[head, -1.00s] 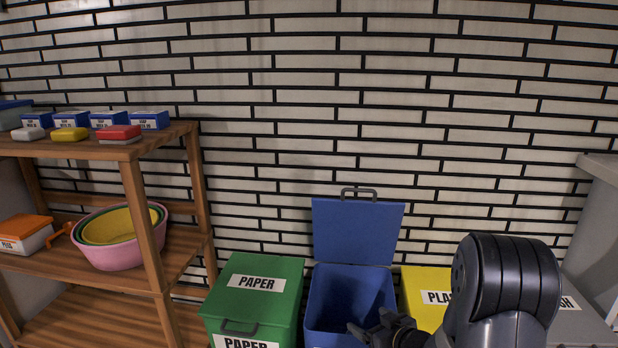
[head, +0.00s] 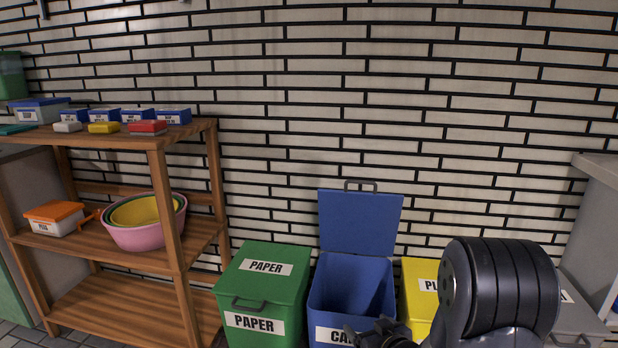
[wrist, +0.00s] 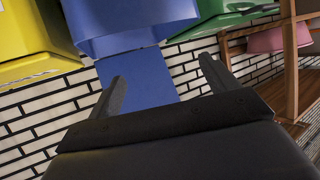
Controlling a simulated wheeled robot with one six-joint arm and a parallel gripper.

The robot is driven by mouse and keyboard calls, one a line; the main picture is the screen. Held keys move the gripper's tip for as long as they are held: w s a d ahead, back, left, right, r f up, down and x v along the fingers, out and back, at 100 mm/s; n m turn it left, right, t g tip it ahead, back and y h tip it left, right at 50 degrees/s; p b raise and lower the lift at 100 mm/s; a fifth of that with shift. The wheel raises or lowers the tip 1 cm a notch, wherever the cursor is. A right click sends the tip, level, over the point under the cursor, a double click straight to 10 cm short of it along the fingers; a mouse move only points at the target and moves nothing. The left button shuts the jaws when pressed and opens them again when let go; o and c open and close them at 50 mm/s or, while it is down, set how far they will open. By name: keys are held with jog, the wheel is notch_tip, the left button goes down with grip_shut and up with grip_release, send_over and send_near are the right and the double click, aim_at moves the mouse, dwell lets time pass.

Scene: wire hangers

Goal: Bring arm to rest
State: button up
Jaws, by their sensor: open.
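My gripper (head: 368,335) is low in the head view, in front of the blue bin (head: 352,285), whose lid stands open against the wall. In the wrist view my gripper (wrist: 160,88) shows two dark fingers spread apart with nothing between them. The blue bin (wrist: 130,30) lies beyond the fingers there, in a tilted view. My dark arm link covers part of the yellow bin in the head view.
A closed green PAPER bin (head: 262,290) stands left of the blue bin. A yellow bin (head: 418,290) and a grey bin (head: 578,318) stand to the right. A wooden shelf (head: 120,262) at left holds nested bowls (head: 145,235), an orange-lidded box (head: 55,218) and small boxes.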

jog(key=shift+s+d+m+h, duration=0.1)
jog(key=shift+s+m+h, duration=0.65)
jog(key=shift+s, duration=0.55)
jog(key=shift+s+d+m+h, duration=0.1)
jog(key=shift+s+m+h, duration=0.65)
jog(key=shift+s, duration=0.55)
jog(key=shift+s+a, duration=0.1)
jog(key=shift+s, duration=0.05)
